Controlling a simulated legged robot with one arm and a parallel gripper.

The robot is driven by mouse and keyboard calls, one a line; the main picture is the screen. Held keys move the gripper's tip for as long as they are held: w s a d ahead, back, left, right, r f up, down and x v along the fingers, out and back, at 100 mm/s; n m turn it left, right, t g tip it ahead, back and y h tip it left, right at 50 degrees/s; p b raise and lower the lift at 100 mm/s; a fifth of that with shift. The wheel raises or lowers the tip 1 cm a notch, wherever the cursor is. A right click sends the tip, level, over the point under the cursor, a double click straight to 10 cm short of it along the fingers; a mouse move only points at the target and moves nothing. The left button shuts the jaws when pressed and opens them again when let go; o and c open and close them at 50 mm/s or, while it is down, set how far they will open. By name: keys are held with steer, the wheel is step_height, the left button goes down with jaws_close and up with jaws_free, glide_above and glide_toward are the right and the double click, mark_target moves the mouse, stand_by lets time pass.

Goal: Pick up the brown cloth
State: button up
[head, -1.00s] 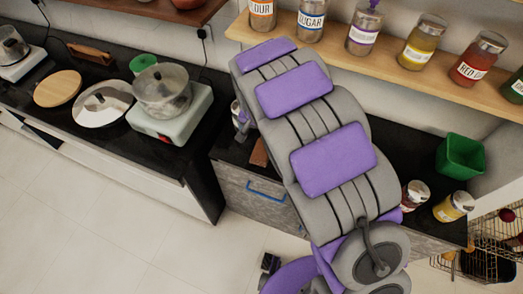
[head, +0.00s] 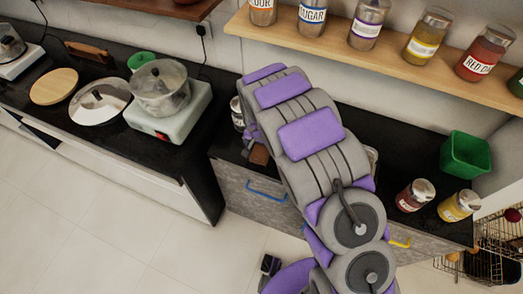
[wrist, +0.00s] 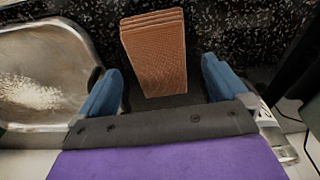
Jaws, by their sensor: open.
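The brown cloth (wrist: 155,55) lies folded in layers on the dark speckled counter in the wrist view. It sits ahead of my gripper (wrist: 165,88), between the lines of its two blue fingers. The fingers are spread wide and nothing is held between them. In the head view a small part of the brown cloth (head: 259,155) shows at the left of my arm, near the counter's front edge. My arm hides most of the counter around it.
A metal tray or sink (wrist: 45,75) with pale residue lies left of the cloth in the wrist view. In the head view, a green bin (head: 465,155) and jars (head: 415,196) stand on the right of the counter. A shelf of jars (head: 400,60) runs above.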

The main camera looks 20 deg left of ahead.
steer(key=f, duration=0.2)
steer(key=shift+w+f, duration=0.25)
steer(key=shift+f, duration=0.15)
steer(key=shift+r, duration=0.1)
steer(key=c, duration=1)
steer(key=shift+r, duration=0.1)
steer(key=shift+r, duration=0.45)
steer(key=r, duration=0.1)
steer(key=r+p, duration=0.1)
steer(key=shift+s+r, duration=0.3)
steer(key=shift+r, duration=0.1)
steer(key=s+d, duration=0.1)
steer(key=s, duration=0.4)
steer(key=s+p, duration=0.1)
steer(key=s, duration=0.4)
steer(key=s+d+r+p, duration=0.1)
steer(key=s, duration=0.4)
steer(key=shift+s+d, duration=0.1)
steer(key=shift+d, duration=0.25)
